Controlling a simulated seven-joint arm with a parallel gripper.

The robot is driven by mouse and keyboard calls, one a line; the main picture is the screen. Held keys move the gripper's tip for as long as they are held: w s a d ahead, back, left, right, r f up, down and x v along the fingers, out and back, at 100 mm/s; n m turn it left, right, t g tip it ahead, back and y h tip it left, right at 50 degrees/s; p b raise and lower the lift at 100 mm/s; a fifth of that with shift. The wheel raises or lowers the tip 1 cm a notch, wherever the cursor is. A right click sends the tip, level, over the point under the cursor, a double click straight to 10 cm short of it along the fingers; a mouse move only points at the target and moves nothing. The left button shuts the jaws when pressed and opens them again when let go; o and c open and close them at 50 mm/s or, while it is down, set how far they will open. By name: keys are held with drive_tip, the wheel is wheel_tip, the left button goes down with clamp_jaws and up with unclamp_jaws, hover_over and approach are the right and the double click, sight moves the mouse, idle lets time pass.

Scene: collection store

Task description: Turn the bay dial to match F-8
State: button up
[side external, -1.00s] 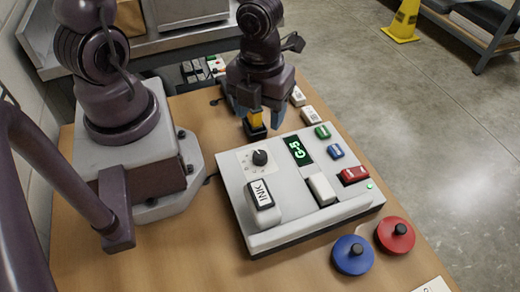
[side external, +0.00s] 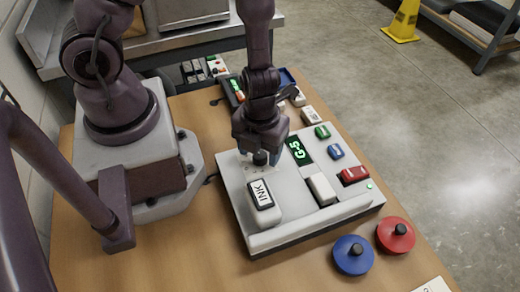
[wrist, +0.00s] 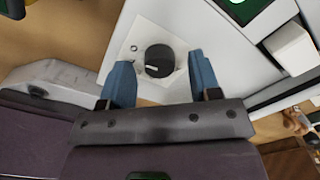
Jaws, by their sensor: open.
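The bay dial (side external: 261,157) is a round black knob with a white mark, on a pale square plate on the white console (side external: 235,207). In the wrist view the dial (wrist: 159,60) sits between and a little beyond the two blue fingertips. My gripper (side external: 262,150) is above the dial in the side view, and the arm partly hides the dial and its plate. In the wrist view my gripper (wrist: 160,75) is open, with space on both sides of the knob. The green display (side external: 299,150) reads G-5.
A blue disc (side external: 352,255) and a red disc (side external: 395,235) with knobs lie in front. A dark tray (side external: 233,88) is behind.

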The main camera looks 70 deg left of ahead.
drive_tip(key=shift+f, duration=0.35)
drive_tip(key=c, duration=0.9)
drive_tip(key=shift+n, duration=3)
